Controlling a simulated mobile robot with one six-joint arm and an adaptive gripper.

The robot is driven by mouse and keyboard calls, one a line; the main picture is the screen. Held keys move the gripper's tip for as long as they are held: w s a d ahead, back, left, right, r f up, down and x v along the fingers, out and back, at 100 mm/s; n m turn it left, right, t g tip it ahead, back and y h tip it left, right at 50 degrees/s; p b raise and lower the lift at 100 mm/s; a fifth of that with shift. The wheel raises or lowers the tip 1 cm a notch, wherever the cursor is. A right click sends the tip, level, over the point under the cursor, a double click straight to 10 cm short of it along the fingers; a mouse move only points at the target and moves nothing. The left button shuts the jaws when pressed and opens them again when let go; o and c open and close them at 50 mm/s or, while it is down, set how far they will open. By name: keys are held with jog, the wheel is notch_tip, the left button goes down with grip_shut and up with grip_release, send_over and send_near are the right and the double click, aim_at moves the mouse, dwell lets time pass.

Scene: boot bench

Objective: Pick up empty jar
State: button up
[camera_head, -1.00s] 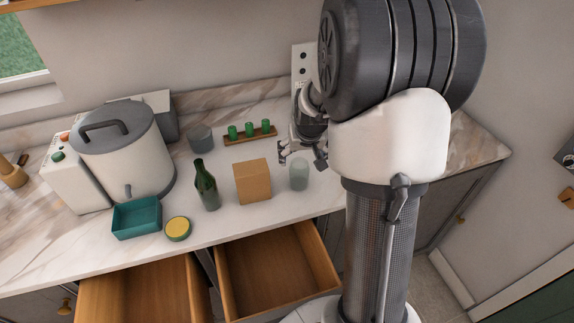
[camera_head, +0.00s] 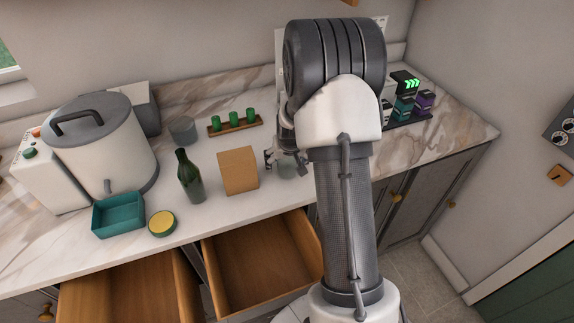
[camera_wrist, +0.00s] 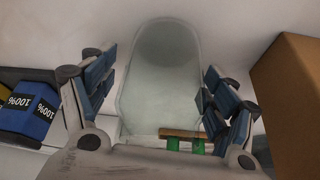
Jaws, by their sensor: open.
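The empty jar (camera_head: 288,167) is a clear, pale glass jar standing on the counter, right of the cardboard box. In the head view my arm hides part of it. In the wrist view the jar (camera_wrist: 160,85) fills the middle, between the two fingers. In the head view my gripper (camera_head: 284,158) is at the jar, mostly hidden by my arm.
A brown box (camera_head: 238,171) stands close beside the jar, with a green bottle (camera_head: 190,178) further left. A wooden rack (camera_head: 236,126) with green cylinders is behind. Two open drawers (camera_head: 262,265) jut out below the counter. Dark stacked items (camera_head: 404,108) stand at right.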

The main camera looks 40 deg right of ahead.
jog(key=shift+w+f, duration=0.1)
jog(key=shift+f, duration=0.1)
jog(key=shift+r, duration=0.1)
jog(key=c, duration=1.3)
